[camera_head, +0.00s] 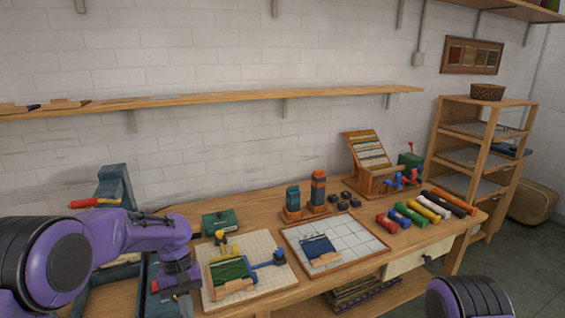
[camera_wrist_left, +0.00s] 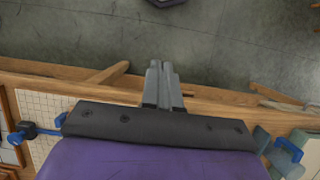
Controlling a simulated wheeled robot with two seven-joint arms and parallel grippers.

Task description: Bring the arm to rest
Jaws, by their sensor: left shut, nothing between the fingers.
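My left arm (camera_head: 125,240), purple and black, comes in from the left and bends down over the table's left front part. In the left wrist view my left gripper (camera_wrist_left: 160,66) is shut and empty, its fingers together beyond the table's front edge with grey floor past the tips. In the head view its fingers are hard to make out. A purple and black link of my right arm (camera_head: 468,298) shows at the bottom right; its gripper is out of view. Several coloured wool skeins (camera_head: 411,214) lie in a row at the table's right.
The wooden table (camera_head: 265,205) carries a pale gridded board (camera_head: 262,243) with a green woven piece, a white tiled board (camera_head: 360,240) with a dark blue piece, and a green box (camera_head: 220,221). A blue clamp stand (camera_head: 115,185) stands left. A shelf unit (camera_head: 480,150) stands right.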

